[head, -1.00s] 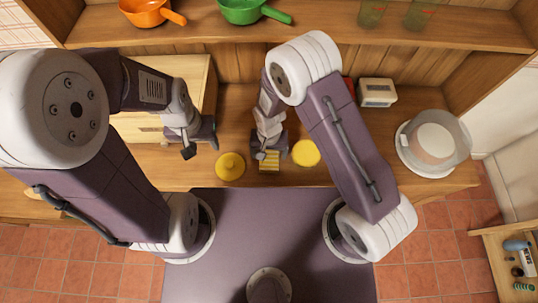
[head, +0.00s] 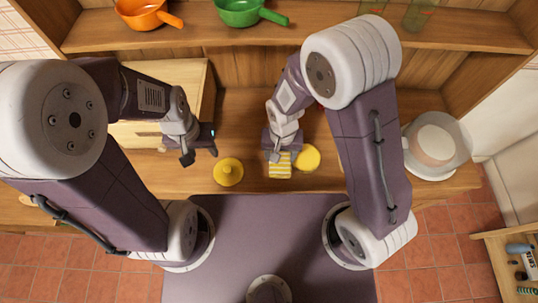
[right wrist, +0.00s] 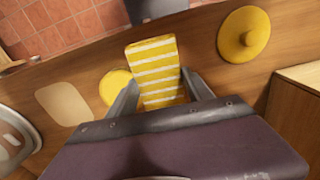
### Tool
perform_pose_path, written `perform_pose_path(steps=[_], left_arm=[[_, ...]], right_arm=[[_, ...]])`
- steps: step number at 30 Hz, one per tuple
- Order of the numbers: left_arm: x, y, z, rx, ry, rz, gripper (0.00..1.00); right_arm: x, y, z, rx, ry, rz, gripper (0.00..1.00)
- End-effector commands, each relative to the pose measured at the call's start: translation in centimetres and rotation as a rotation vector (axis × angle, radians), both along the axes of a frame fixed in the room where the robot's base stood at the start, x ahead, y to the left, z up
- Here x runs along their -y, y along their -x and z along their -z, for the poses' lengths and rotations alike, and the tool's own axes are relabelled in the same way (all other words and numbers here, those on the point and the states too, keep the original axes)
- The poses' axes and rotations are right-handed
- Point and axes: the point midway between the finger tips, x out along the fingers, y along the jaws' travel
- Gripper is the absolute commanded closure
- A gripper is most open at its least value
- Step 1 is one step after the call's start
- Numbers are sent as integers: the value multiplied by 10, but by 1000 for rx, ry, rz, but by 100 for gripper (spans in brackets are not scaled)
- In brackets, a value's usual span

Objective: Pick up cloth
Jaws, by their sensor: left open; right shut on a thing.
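The cloth (head: 280,170) is yellow with white stripes and hangs from my right gripper (head: 278,155), over the front part of the wooden counter. In the right wrist view the cloth (right wrist: 157,70) sits between the two fingers of my right gripper (right wrist: 160,92), which are shut on it. Its far end sticks out beyond the fingertips. I cannot tell exactly how high it is above the counter. My left gripper (head: 200,152) is open and empty, to the left of the cloth and apart from it.
A yellow knobbed lid (head: 228,172) lies left of the cloth, and a round yellow thing (head: 307,158) is close on its right. A covered cake (head: 433,143) stands at the right end. A shelf (head: 330,35) with an orange pan (head: 143,13) and a green pan (head: 240,11) runs above.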

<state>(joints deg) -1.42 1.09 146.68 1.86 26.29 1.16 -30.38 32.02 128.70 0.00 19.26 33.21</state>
Motion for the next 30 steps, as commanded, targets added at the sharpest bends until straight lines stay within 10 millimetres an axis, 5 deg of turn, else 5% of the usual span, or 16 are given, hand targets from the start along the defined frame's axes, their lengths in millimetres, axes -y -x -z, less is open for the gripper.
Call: perform_pose_path(steps=[9, 22, 23, 26, 30], left_arm=[[0, 0, 6, 0, 0, 0, 53], [0, 0, 6, 0, 0, 0, 53], [0, 0, 6, 0, 0, 0, 53], [0, 0, 6, 0, 0, 0, 53], [0, 0, 6, 0, 0, 0, 53]], right_arm=[[52, 31, -36, 2, -1, 3, 80], [61, 38, -43, 0, 0, 0, 80], [61, 38, -43, 0, 0, 0, 49], [61, 37, -43, 0, 0, 0, 73], [61, 37, -43, 0, 0, 0, 73]])
